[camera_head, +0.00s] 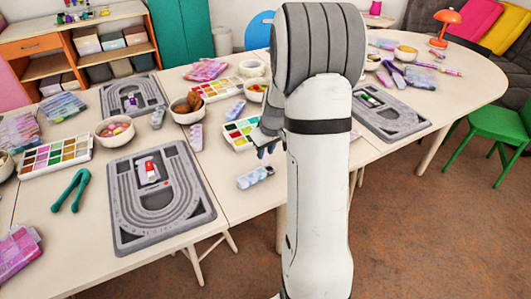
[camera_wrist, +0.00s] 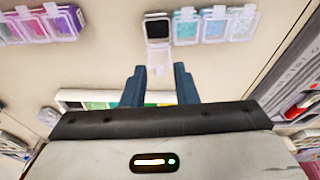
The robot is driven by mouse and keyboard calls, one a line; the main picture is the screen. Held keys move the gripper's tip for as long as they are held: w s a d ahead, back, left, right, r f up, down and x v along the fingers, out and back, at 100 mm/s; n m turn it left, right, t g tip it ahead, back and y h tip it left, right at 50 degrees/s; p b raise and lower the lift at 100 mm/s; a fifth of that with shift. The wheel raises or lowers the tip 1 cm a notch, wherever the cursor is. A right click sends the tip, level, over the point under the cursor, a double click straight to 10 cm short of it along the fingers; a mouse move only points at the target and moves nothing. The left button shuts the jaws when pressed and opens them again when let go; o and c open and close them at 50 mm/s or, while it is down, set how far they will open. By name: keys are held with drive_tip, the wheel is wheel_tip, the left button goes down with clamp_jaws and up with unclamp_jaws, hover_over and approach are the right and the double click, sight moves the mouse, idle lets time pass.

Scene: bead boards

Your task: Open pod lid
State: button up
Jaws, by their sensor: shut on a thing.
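My gripper (camera_wrist: 160,70) has two dark blue fingers; it shows in the head view (camera_head: 268,150) above the table, partly hidden by my arm. A strip of small clear pods (camera_wrist: 215,27) lies just beyond the fingertips, with teal and lilac contents. Its leftmost pod (camera_wrist: 157,28) looks dark inside. A clear lid-like piece (camera_wrist: 159,58) of this pod sits between the fingertips, and my gripper is shut on it. How far the lid is raised is hard to tell. In the head view a pod strip (camera_head: 255,177) lies just below the gripper.
Another pod strip (camera_wrist: 50,22) with pink and purple contents lies at the left. A grey bead board (camera_head: 198,215) and teal pliers (camera_head: 70,190) lie left of my arm. A paint-like palette (camera_head: 240,137) and bowls (camera_head: 187,115) stand behind.

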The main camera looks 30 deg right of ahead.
drive_tip(key=o, duration=0.7)
drive_tip(key=shift+c, duration=0.2)
drive_tip(key=v, duration=0.7)
drive_tip(key=shift+r, duration=0.4)
